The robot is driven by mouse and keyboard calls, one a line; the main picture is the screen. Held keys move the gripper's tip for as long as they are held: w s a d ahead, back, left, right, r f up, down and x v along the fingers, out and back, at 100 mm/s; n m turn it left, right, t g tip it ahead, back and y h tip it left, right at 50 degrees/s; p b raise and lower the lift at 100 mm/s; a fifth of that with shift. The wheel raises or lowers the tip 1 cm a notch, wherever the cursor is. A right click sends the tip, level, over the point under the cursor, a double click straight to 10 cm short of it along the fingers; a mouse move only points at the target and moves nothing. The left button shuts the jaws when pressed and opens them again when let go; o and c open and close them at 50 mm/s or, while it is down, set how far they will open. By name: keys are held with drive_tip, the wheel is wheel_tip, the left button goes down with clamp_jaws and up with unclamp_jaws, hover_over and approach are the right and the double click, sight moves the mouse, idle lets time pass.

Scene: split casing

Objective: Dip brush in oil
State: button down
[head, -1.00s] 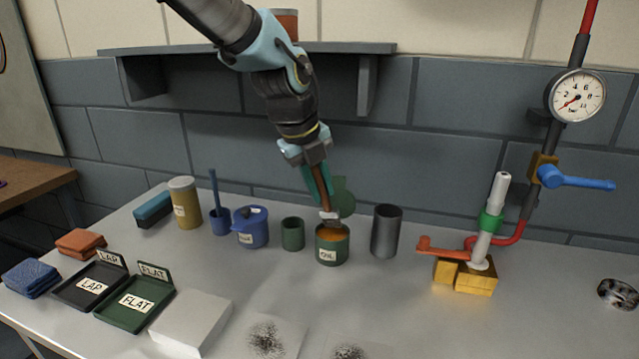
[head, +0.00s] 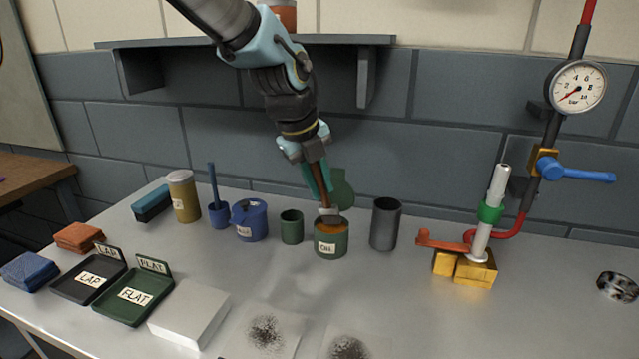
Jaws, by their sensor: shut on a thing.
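My gripper (head: 318,178) is shut on a brush (head: 322,192) with a brown handle and a pale metal band, and holds it tilted with the bristle end down. The green oil pot (head: 331,246) stands open below it on the table, with an OIL label and an orange-brown top. The brush's lower end is at the pot's mouth. I cannot tell how deep the bristles reach. A green round lid-like piece (head: 343,190) shows behind the brush.
A green cup (head: 291,227) stands left of the pot, a grey cylinder (head: 385,224) right. A blue lidded pot (head: 249,220), trays (head: 133,296) and a white block (head: 189,314) are further left. A brass-based valve assembly (head: 475,268) is right. A shelf (head: 250,42) hangs behind.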

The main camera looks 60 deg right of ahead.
drive_tip(key=shift+f, duration=0.55)
idle(1.1)
drive_tip(key=shift+r, duration=0.1)
drive_tip(key=shift+r+p, duration=2.6)
drive_tip(key=shift+r, duration=0.85)
